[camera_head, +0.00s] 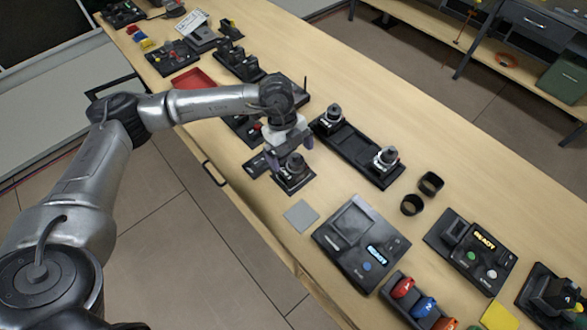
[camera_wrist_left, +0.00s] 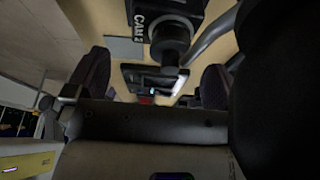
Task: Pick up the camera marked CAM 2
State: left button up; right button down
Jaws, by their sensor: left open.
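The camera marked CAM 2 is a dark body with a round lens; it shows in the left wrist view (camera_wrist_left: 170,38), its white CAM 2 label on the left side. In the head view the dark camera (camera_head: 294,168) stands on a small black base directly below my left gripper (camera_head: 290,153), which partly hides it. My left gripper is open, its two purple-padded fingers pointing down. In the left wrist view the fingers (camera_wrist_left: 153,72) are spread to either side, with nothing held between them. My right gripper is not in view.
Two similar cameras (camera_head: 386,157) (camera_head: 331,117) stand on a long black tray (camera_head: 355,150) to the right. A grey square (camera_head: 301,215) and a black console (camera_head: 350,228) lie in front. A red tray (camera_head: 193,80) lies behind. Bare wood table (camera_head: 430,125) is free at right.

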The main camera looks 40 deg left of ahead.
aim_at(294, 162)
pick_arm(q)
jog(key=x, duration=0.4)
jog(key=shift+w+f+b, duration=0.1)
jog(key=shift+f+b, duration=0.2)
jog(key=shift+f, duration=0.05)
jog(key=shift+r, duration=0.1)
jog(key=c, duration=1.2)
